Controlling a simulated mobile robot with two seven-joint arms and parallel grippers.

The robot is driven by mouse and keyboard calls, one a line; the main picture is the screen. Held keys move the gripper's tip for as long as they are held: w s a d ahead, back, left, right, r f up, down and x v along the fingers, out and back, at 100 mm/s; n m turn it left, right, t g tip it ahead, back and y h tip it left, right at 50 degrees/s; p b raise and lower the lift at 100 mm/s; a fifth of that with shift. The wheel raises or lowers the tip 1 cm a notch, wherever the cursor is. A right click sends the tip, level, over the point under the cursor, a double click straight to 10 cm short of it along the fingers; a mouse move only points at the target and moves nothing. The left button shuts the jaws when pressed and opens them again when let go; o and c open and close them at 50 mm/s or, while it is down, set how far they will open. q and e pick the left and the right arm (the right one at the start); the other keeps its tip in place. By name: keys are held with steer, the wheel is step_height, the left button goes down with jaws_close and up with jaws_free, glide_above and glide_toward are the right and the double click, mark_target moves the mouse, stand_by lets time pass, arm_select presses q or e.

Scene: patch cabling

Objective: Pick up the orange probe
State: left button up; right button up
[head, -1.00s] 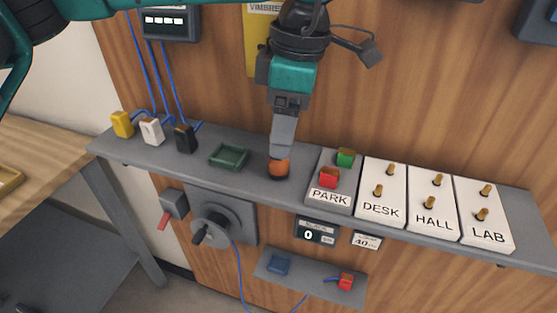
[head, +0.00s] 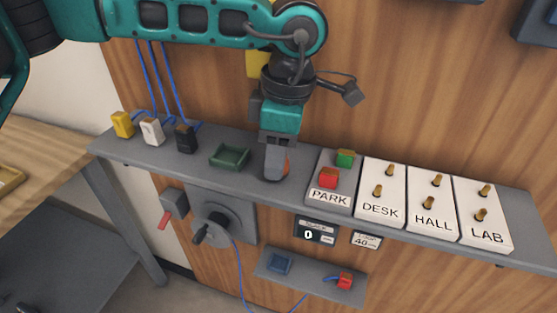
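The orange probe (head: 287,168) stands on the grey shelf, between the green tray and the PARK block. Only a thin orange strip of it shows at the right edge of my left gripper's finger. My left gripper (head: 276,172) points down at the probe, with its near grey finger in front of it and its tip close to the shelf. The far finger is hidden, so I cannot tell whether the fingers are closed on the probe. My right gripper is not in view.
The grey shelf (head: 330,206) also holds yellow (head: 122,124), white (head: 151,132) and black (head: 186,138) plugs with blue cables, and a green tray (head: 229,156). The PARK block (head: 329,199) with red and green pieces is close on the right. DESK, HALL and LAB blocks stand beyond it.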

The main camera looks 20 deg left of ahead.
arm_select(q)
steer(key=c, duration=0.5)
steer(key=shift+r, duration=0.1)
